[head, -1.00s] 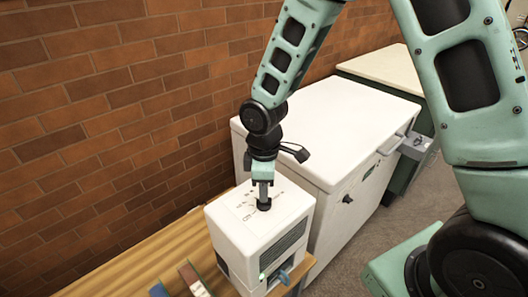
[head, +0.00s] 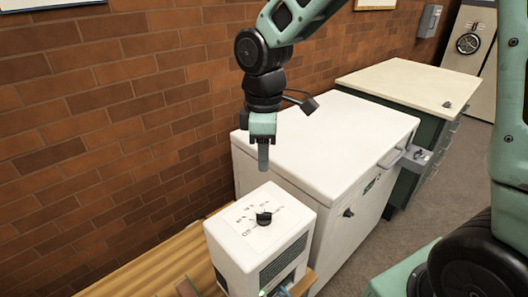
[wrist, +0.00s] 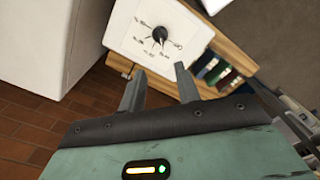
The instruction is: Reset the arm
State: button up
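My gripper (head: 263,158) is in the air above the white box with a black knob, clear of it. In the wrist view its two fingers (wrist: 158,88) are apart with nothing between them. The white box (head: 245,215) stands on the wooden bench, and its black knob (head: 264,218) sits on a printed dial on top. In the wrist view the knob (wrist: 159,34) shows just beyond the fingertips, apart from them.
A large white chest (head: 320,140) stands right behind the white box. A green cabinet with a pale top (head: 400,80) is farther back. A brick wall (head: 110,120) runs along the left. Coloured books (wrist: 215,72) stand on the wooden bench (head: 165,262).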

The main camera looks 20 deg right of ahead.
jog(key=s+a+m, duration=0.2)
jog(key=s+a, duration=0.1)
jog(key=s, duration=0.7)
jog(key=s+a+m, duration=0.3)
jog(key=s, duration=0.7)
jog(key=shift+s+a+f+y, duration=0.2)
jog(key=shift+s+f+y, duration=0.1)
jog(key=shift+f, duration=0.15)
